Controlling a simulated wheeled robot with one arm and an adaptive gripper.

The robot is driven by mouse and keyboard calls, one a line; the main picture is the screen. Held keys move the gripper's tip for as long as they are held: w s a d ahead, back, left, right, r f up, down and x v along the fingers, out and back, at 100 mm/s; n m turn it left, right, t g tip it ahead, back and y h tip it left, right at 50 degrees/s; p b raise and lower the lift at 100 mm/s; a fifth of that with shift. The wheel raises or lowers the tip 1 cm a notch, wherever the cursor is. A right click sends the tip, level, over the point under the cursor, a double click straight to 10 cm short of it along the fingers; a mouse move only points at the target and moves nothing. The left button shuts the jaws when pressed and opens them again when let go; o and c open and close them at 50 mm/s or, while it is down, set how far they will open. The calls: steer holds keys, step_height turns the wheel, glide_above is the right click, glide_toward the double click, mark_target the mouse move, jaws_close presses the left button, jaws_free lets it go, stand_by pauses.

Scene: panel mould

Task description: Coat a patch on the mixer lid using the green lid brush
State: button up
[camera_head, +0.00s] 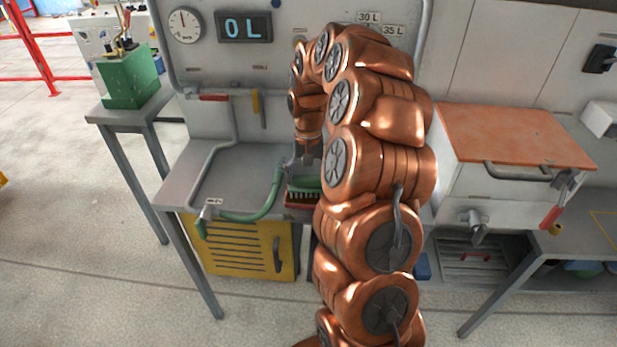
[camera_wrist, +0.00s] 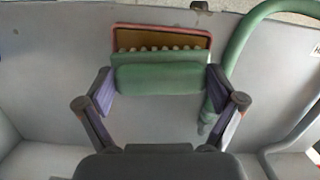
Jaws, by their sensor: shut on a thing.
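My gripper (camera_wrist: 161,88) is shut on the green brush (camera_wrist: 160,78), with one finger at each end of its block. In the wrist view, pale bristles show along the block's far edge, at the red-rimmed tray (camera_wrist: 207,39) with a brown bottom. In the head view, my gripper (camera_head: 308,157) points down at the bench, and the brush (camera_head: 308,183) is at the red tray (camera_head: 300,206). Whether the bristles touch the tray is unclear. A white box at the right has a flat orange-brown top (camera_head: 515,135), apparently the mixer lid, with a grey handle at its front.
A green hose (camera_head: 262,208) curves over the bench left of the brush and also shows in the wrist view (camera_wrist: 238,45). A panel with a gauge (camera_head: 185,24) and a "0L" display (camera_head: 244,27) stands behind. My arm hides the space between bench and box.

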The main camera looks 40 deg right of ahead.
mark_target(309, 180)
steer(key=shift+f+b, duration=0.5)
steer(key=shift+b, duration=0.05)
stand_by(1.9)
stand_by(0.5)
steer(key=shift+r+p, duration=0.3)
steer(key=shift+r, duration=3.25)
